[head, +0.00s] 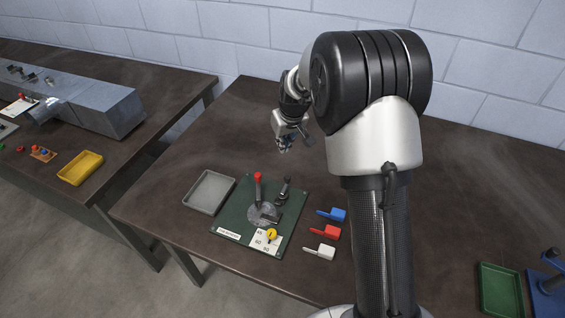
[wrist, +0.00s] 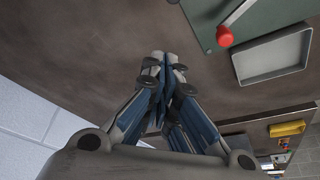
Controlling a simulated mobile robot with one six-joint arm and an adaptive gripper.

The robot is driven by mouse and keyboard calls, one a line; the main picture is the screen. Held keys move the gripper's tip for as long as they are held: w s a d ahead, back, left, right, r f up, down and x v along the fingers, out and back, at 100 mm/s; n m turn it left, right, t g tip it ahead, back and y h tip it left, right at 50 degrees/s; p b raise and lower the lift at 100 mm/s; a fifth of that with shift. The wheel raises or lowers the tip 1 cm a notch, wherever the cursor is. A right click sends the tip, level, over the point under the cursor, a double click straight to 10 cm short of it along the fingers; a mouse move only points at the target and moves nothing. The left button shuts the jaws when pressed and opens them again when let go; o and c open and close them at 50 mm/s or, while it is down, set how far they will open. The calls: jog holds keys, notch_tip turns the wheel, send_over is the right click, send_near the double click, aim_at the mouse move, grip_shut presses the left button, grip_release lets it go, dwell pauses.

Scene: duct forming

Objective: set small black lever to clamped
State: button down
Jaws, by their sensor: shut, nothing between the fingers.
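A green fixture board (head: 232,218) lies on the dark table. On it stand a lever with a red knob (head: 257,176), a small black lever (head: 284,187) standing up and leaning a little at the back right, and a round grey plate (head: 260,215). My gripper (head: 285,148) is above the table behind the board, apart from it. In the wrist view my gripper (wrist: 165,62) is shut and empty over bare table. The red knob (wrist: 225,36) and a corner of the board show there at the upper right; the small black lever is out of that view.
A grey tray (head: 209,192) is left of the board. Blue (head: 337,214), red (head: 331,232) and white (head: 325,252) handled pieces lie to its right. A green tray (head: 499,290) is at the far right. A yellow tray (head: 80,168) sits on the left table.

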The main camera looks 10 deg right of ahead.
aim_at(285, 184)
jog(key=b+x, duration=0.3)
jog(key=x, duration=0.7)
jog(key=shift+f, duration=0.4)
jog(key=s, duration=0.1)
jog(key=s+b, duration=0.1)
jog(key=s, duration=0.2)
jog(key=shift+d+r, duration=0.3)
jog(key=shift+s+d+m, duration=0.15)
jog(key=shift+d+m, duration=0.05)
jog(key=shift+m, duration=0.2)
